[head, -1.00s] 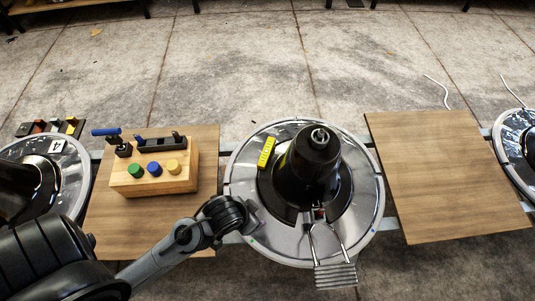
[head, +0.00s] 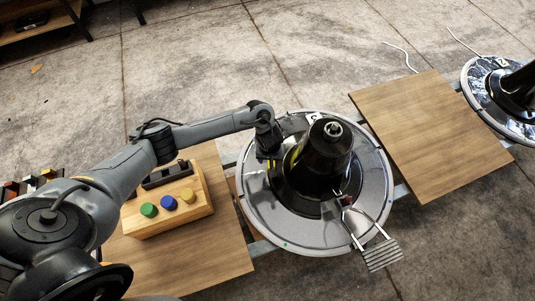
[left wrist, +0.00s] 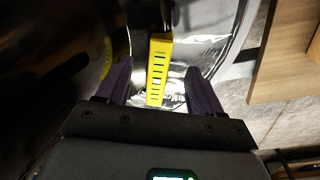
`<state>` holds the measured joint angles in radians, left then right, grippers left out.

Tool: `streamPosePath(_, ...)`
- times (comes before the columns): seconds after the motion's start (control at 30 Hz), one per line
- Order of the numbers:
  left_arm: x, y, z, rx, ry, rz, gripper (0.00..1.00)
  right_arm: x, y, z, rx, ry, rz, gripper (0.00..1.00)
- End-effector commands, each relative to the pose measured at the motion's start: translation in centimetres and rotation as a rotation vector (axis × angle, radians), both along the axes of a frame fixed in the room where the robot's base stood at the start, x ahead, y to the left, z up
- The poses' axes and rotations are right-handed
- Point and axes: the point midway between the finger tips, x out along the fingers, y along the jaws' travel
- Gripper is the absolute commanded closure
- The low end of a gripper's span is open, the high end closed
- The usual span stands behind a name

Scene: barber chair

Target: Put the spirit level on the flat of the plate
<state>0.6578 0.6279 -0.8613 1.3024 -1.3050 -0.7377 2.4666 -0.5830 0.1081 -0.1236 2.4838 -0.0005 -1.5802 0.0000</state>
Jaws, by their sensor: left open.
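The yellow spirit level (left wrist: 158,70) is seen in the left wrist view, lengthwise between the fingers of my left gripper (left wrist: 159,72). The fingers are open, one on each side of it, with gaps showing. Behind it is the shiny round plate (left wrist: 228,45). In the head view, the plate (head: 290,240) surrounds the black chair column (head: 320,155). My left gripper (head: 268,150) points down over the plate's left part, beside the column, and hides the level there. I cannot tell whether the fingers touch the plate. My right gripper is not in view.
A wooden block with green, blue and yellow knobs (head: 170,210) sits on the left board (head: 195,262), partly under my left arm. A footrest (head: 383,255) juts from the column's front. The right board (head: 432,135) is bare. Another chair base (head: 500,95) stands far right.

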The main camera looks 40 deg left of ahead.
Motion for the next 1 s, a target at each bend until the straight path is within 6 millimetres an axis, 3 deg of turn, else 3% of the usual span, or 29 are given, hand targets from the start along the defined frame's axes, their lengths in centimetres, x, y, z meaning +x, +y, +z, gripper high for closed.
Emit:
streamPosePath(0.1,2.2,2.6,1.2,0.037,-0.019,0.042,0.34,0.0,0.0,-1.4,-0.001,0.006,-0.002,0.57)
streamPosePath(0.27,3.3,4.2,1.7,0.057,-0.027,0.070,0.34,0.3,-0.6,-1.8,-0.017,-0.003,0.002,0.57)
streamPosePath(0.63,3.9,4.8,-2.7,0.059,-0.029,0.074,0.34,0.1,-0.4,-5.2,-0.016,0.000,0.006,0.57)
streamPosePath(1.0,4.1,4.9,-4.5,0.059,-0.029,0.072,0.34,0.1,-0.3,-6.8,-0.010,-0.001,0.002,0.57)
